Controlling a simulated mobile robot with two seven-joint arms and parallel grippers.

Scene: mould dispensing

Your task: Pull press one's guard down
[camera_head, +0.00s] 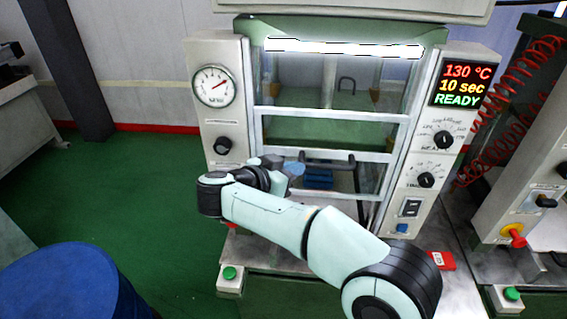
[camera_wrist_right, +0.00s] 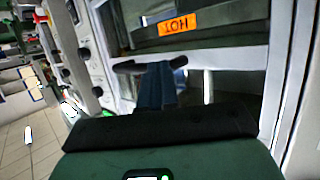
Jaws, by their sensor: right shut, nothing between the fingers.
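Press one (camera_head: 217,118) stands in the middle of the head view, its display reading 130 °C, 10 sec, READY. Its guard is a clear panel in a pale frame (camera_head: 330,113), with a dark bar handle (camera_head: 335,157) low on it. My right gripper (camera_head: 296,169) is at the left part of this handle in the head view. In the right wrist view its blue fingers (camera_wrist_right: 156,84) are shut with nothing between them, their tips close to the dark handle (camera_wrist_right: 127,67). I cannot tell whether they touch it. My left gripper is not in view.
An orange HOT label (camera_wrist_right: 173,25) is in the wrist view. A blue drum (camera_head: 65,285) stands at the lower left. A second machine (camera_head: 545,195) with a red coiled hose (camera_head: 500,110) is at the right.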

